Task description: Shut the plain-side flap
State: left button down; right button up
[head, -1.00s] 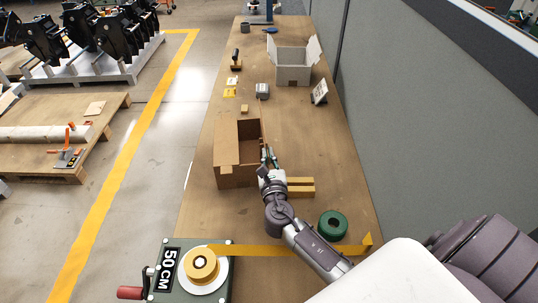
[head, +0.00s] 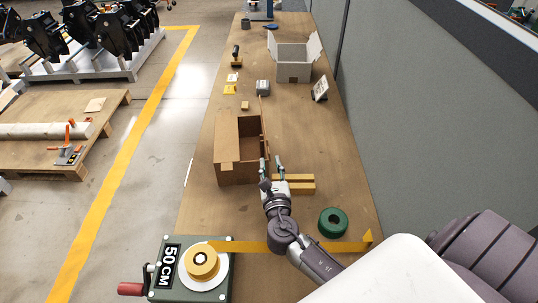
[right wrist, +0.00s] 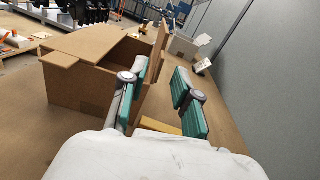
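The open-topped brown cardboard box (head: 238,172) stands on the workbench. Its left flap (head: 228,138) lies folded over the left part of the opening and has a small tab at its near end. Its right flap (right wrist: 161,42) stands up at the right side in the right wrist view, with no tab visible on it; it seems to be the plain one. My right gripper (head: 271,162) is open and empty at the box's near right corner, its fingers (right wrist: 161,75) apart. I cannot tell whether the left finger touches the box. My left gripper is out of view.
Yellow-brown bars (head: 300,184) lie right of the box, by my right gripper. A grey open box (head: 292,72) stands farther back. A wall borders the right.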

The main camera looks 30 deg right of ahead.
jog(key=v, duration=0.7)
